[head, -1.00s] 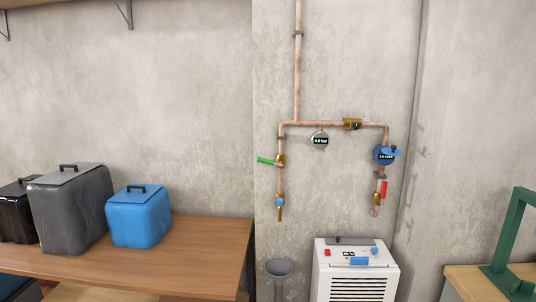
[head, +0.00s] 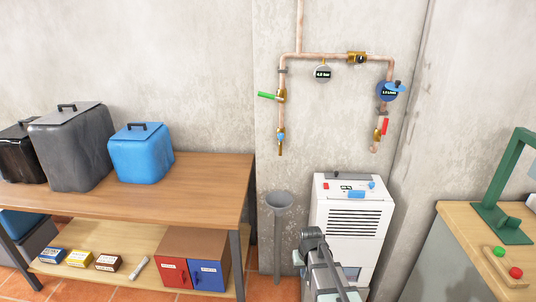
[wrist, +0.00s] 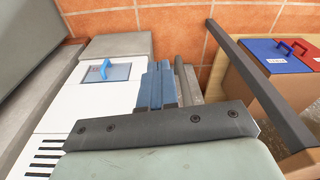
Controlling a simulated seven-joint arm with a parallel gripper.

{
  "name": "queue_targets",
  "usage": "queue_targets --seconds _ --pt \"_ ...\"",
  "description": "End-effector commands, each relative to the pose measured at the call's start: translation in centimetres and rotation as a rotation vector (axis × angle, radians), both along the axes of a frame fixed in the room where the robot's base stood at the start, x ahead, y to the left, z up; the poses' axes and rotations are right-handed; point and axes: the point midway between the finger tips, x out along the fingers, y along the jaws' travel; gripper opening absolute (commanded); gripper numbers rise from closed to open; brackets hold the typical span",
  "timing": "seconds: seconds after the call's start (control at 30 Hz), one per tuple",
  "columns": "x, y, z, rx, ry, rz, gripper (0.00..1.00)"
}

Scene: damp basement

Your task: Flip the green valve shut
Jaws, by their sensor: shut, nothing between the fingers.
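The green valve handle (head: 268,95) shows in the head view on the left vertical run of the copper pipework. It points left, roughly crosswise to the pipe, from a brass body (head: 281,96). My arm shows at the bottom of the head view, in front of the white unit and well below the valve; I cannot make out the fingertips there. In the wrist view my gripper (wrist: 157,70) is shut and empty, with the white unit to its left. The valve is not in the wrist view.
A red handle (head: 385,127), blue meter (head: 387,91) and gauge (head: 323,73) are on the same pipework. A funnel (head: 279,202) stands below the valve, beside the white unit (head: 350,220). A wooden bench (head: 200,180) is left. The wall around the green handle is clear.

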Motion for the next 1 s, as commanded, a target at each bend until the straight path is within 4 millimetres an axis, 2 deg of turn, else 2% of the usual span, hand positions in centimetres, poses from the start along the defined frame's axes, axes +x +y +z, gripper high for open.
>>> queue_targets --seconds 0.03,0.1,0.27,0.4,0.57,0.77,1.0 --pt "1.9 0.6 1.7 0.004 -0.029 0.004 0.0" --pt "3.9 1.1 3.8 0.01 -0.061 0.008 0.0" --pt "8.0 2.5 9.0 0.024 -0.135 0.018 0.0" --pt "11.4 3.8 14.0 0.037 -0.199 0.027 0.0" --pt "14.9 5.2 20.1 0.053 -0.27 0.036 0.0" --pt "18.7 6.8 28.4 0.075 -0.355 0.042 0.0" --pt "22.4 8.8 39.4 0.103 -0.451 0.046 0.0"
